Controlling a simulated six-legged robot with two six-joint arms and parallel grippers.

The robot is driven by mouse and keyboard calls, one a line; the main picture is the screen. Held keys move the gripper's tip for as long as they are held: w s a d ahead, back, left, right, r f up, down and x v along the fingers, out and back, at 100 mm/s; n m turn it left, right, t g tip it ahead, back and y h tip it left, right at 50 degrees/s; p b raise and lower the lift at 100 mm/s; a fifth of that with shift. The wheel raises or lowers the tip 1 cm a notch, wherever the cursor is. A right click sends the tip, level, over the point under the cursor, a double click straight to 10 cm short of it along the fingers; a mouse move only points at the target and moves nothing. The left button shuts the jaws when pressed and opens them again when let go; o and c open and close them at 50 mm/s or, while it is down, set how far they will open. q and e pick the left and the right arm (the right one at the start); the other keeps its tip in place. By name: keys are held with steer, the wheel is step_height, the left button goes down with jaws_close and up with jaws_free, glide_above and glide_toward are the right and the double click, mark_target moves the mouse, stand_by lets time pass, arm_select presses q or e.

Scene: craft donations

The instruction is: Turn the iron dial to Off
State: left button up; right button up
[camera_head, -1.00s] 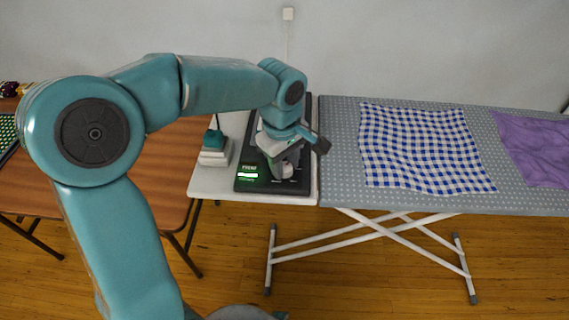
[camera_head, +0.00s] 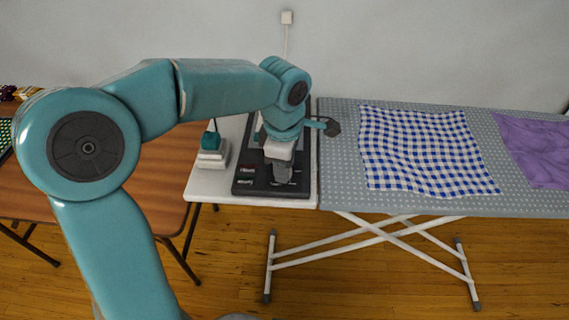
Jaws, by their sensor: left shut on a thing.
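The black iron station panel (camera_head: 243,188) lies on the white side shelf at the left end of the ironing board. My left gripper (camera_head: 281,179) points down onto the front right part of this panel. Its fingers are shut on the iron dial, which they and the wrist hide, so its pointer cannot be read. Small pale and reddish markings show on the panel left of the fingers, with no green glow. My right gripper is not in view.
A white and teal object (camera_head: 212,152) stands left of the panel. The grey dotted ironing board (camera_head: 340,150) holds a blue checked cloth (camera_head: 425,150) and a purple cloth (camera_head: 535,155). A brown wooden table (camera_head: 160,190) stands at the left.

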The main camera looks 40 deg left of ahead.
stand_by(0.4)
arm_select(q)
steer(key=o, duration=1)
steer(key=shift+o, duration=0.2)
step_height(320, 180, up, 16)
steer(key=p, duration=0.3)
steer(key=shift+s+d+r, duration=0.15)
steer(key=shift+s, duration=0.3)
steer(key=shift+s, duration=0.1)
